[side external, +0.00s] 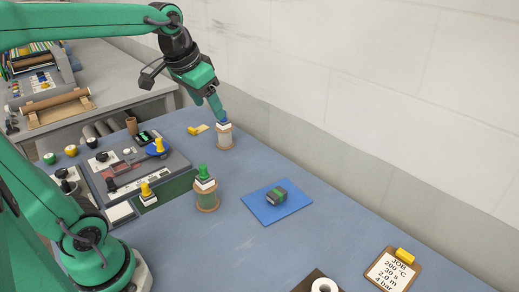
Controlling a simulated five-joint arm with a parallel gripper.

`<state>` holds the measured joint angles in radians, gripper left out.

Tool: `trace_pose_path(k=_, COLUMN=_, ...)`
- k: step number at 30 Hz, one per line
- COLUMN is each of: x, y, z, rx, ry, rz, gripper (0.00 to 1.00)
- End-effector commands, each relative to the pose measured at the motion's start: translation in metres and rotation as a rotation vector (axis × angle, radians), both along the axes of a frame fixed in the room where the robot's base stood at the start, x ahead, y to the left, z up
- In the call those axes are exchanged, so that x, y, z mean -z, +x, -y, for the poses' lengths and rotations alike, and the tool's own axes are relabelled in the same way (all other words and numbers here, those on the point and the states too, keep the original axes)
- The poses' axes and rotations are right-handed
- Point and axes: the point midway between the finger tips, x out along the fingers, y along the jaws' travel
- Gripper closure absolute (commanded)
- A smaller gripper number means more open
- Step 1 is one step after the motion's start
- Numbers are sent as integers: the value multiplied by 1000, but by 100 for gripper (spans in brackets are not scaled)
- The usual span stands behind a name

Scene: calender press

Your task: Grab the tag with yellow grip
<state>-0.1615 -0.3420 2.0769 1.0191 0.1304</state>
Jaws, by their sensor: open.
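A small white tag with a yellow grip (147,191) stands on the dark green strip at the front of the grey control panel. Another yellow upright piece (159,145) stands on a blue disc at the panel's far end. My gripper (222,118) is open, far to the right of and behind the yellow-grip tag. It points down at a white tag with a blue grip (224,126) on a tan round stand; whether it touches the grip I cannot tell. A white tag with a green grip (204,175) sits on a greenish round stand between.
A blue mat (264,218) holds a dark block with a green band (276,195). A yellow piece (197,129) lies near the wall. A clipboard (391,273) and white roll (324,285) are at front right. Open blue tabletop lies between.

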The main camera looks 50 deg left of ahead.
Motion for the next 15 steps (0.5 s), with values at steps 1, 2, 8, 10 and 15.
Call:
trace_pose_path(k=1, x=-2, y=11, z=-8, rx=-7, ry=2, rz=-12, gripper=36)
trace_pose_path(k=2, x=-3, y=16, z=-12, rx=-10, ry=3, rz=-18, gripper=36)
trace_pose_path(k=8, x=-8, y=54, z=-42, rx=-23, ry=11, rz=-58, gripper=36)
trace_pose_path(k=10, x=-9, y=66, z=-54, rx=-29, ry=13, rz=-71, gripper=36)
trace_pose_path(k=15, x=-6, y=95, z=-84, rx=-39, ry=15, rz=-105, gripper=36)
